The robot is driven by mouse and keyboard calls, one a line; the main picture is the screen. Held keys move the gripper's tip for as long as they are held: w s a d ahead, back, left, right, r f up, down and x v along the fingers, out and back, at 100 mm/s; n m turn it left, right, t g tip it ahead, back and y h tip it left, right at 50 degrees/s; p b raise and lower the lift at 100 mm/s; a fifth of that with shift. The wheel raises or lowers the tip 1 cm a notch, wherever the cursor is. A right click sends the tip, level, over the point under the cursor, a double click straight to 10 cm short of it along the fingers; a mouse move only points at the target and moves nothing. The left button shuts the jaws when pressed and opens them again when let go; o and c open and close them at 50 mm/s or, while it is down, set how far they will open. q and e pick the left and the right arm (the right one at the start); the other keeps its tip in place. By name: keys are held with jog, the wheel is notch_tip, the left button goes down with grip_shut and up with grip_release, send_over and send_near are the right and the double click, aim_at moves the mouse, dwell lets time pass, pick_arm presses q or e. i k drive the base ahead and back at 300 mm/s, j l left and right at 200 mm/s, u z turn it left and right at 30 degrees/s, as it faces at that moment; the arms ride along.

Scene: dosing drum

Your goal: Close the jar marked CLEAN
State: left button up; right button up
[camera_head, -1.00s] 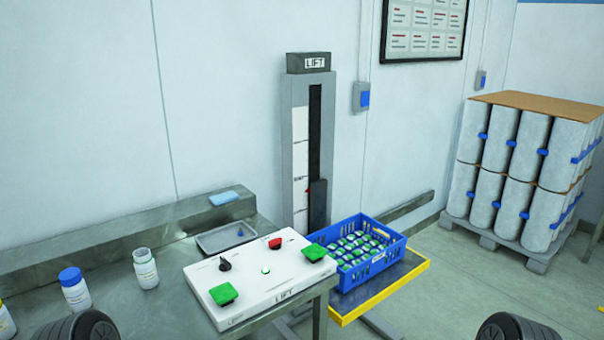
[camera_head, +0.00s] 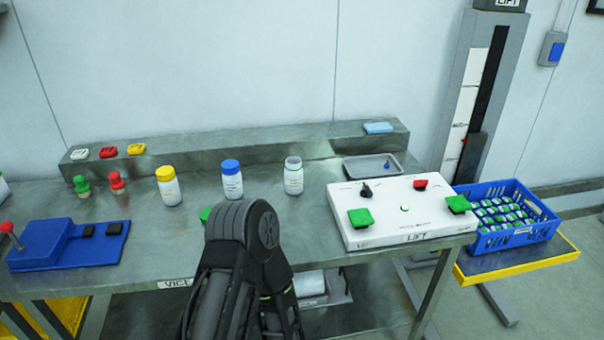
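Three labelled jars stand upright on the steel bench. The first has a yellow lid (camera_head: 168,187), the second a blue lid (camera_head: 232,181), and the third is an open, lidless jar (camera_head: 293,177). Their label text is too small to read, so I cannot tell which is marked CLEAN. A flat green thing (camera_head: 205,214), possibly a lid, lies on the bench, partly hidden by my dark arm. That arm rises at the bottom centre and seems to be my left. Its fingers do not show. My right gripper is out of view.
A white LIFT panel (camera_head: 403,208) with green buttons stands right of the jars. Behind it is a grey tray (camera_head: 373,167). A blue crate (camera_head: 507,232) sits on the yellow-edged platform. A blue vice (camera_head: 65,245) and green and red knobs stand left.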

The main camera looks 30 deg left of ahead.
aim_at(293, 170)
jog(key=u, duration=1.55)
jog(key=i+z, duration=0.1)
jog(key=z, duration=0.35)
